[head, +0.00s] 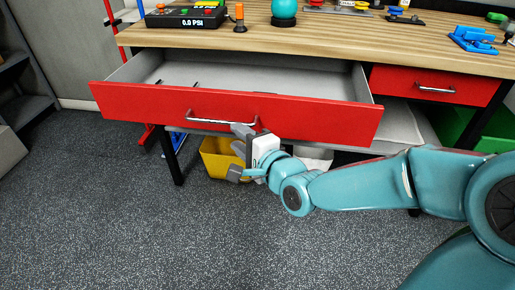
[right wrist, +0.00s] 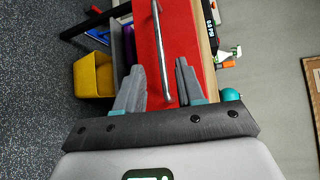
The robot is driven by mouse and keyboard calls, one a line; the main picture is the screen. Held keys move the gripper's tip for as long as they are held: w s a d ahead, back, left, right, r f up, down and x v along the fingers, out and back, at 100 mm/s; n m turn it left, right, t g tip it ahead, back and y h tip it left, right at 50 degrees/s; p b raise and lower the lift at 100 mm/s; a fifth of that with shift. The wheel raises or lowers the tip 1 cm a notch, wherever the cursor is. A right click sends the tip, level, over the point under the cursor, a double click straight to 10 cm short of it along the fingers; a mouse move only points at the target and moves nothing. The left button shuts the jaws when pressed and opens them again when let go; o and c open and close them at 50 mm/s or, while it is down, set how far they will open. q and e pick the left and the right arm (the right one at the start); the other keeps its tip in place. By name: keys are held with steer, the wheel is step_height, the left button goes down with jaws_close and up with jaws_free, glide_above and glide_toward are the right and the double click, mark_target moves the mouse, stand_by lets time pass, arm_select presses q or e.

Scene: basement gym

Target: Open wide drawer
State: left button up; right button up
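The wide red drawer (head: 150,104) stands pulled out from under the workbench, and its grey inside shows in the head view. Its silver bar handle (head: 205,120) runs across the front. My right gripper (head: 236,151) is at the right end of the handle, just in front of the drawer face. In the right wrist view the gripper (right wrist: 160,66) has its fingers spread apart. The handle (right wrist: 160,45) lies between them in that picture, with gaps on both sides. I cannot tell how deep the handle sits between the fingers. My left gripper is out of view.
The wooden bench top (head: 320,42) carries a gauge box (head: 187,17) and several tools. A smaller red drawer (head: 436,84) is shut at the right. A yellow bin (head: 215,160) stands below, and a green bin (head: 455,125) stands right. The floor in front is clear.

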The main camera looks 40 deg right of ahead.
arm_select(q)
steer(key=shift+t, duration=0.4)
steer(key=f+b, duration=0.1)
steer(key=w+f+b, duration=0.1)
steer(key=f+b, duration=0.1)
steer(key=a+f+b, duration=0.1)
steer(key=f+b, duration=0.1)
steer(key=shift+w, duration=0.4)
arm_select(e)
steer(key=s+r, duration=0.1)
steer(key=s, duration=0.6)
steer(key=shift+s+a, duration=0.15)
steer(key=shift+a, duration=0.1)
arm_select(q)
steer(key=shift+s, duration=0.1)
